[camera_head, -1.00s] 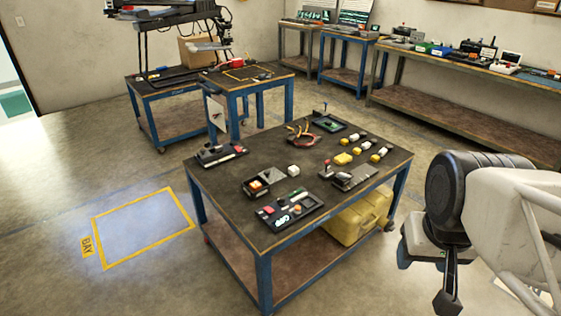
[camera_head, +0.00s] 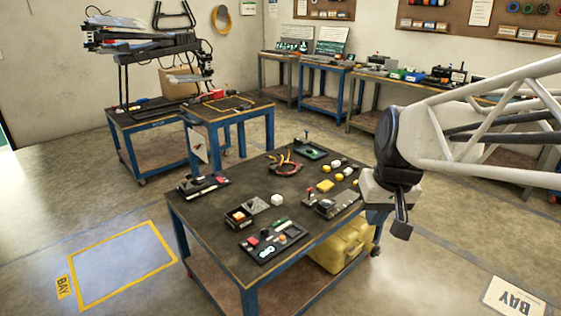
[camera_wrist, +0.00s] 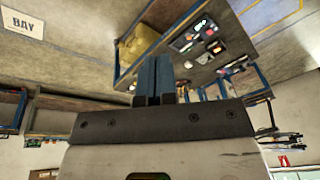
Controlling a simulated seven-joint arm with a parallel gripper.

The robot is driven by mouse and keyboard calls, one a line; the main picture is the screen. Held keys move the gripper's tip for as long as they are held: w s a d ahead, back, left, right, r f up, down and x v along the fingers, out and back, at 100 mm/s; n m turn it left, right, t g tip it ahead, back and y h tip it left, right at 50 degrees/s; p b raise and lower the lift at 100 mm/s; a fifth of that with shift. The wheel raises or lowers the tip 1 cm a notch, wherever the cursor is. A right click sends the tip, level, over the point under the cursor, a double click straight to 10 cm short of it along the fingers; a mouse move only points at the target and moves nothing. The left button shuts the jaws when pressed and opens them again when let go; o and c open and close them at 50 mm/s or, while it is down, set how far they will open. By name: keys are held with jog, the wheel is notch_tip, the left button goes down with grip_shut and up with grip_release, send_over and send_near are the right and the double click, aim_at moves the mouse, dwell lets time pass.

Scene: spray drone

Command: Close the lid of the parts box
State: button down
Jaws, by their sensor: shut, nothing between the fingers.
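On the dark-topped work table (camera_head: 215,240) is a small dark open box (camera_head: 240,217) with orange and pale items in it. A flat grey panel beside it looks like its opened lid (camera_head: 258,205), so this may be the parts box; it is too small to be sure. My gripper (camera_head: 401,228) hangs past the table's right side, well apart from the box, pointing down. In the wrist view its fingers (camera_wrist: 154,80) are together and empty. The wrist view shows the table upside down, with small items on it too small to tell apart.
Near the box are a black tray (camera_head: 262,249) of parts, a white cube (camera_head: 277,200), a grey device (camera_head: 325,208), red cables (camera_head: 287,165) and several yellow and white pieces. A yellow case (camera_head: 342,248) sits on the lower shelf.

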jog(key=w+a+f+n+y, duration=0.1)
jog(key=w+a+f, duration=0.25)
jog(key=w, duration=0.85)
jog(key=w+a+f+n+g+y, duration=0.15)
jog(key=w+a, duration=0.25)
jog(key=w, duration=0.9)
jog(key=w+a+f+n+t+y, duration=0.1)
jog(key=w+a+f, duration=0.2)
jog(key=w, duration=0.9)
jog(key=w+a+f+n+y, duration=0.1)
jog(key=w+a+f, duration=0.3)
jog(key=w+f, duration=0.4)
jog(key=w+a+f+n, duration=0.1)
jog(key=w+a+f, duration=0.3)
jog(key=w+f, duration=0.5)
jog(key=w+a+f+n+y, duration=0.1)
jog(key=w+a+f, duration=0.3)
jog(key=w+f, duration=0.4)
jog(key=shift+w+f+g+y, duration=0.35)
jog(key=shift+f+g, duration=0.1)
jog(key=shift+f, duration=0.5)
jog(key=shift+a+f, duration=0.1)
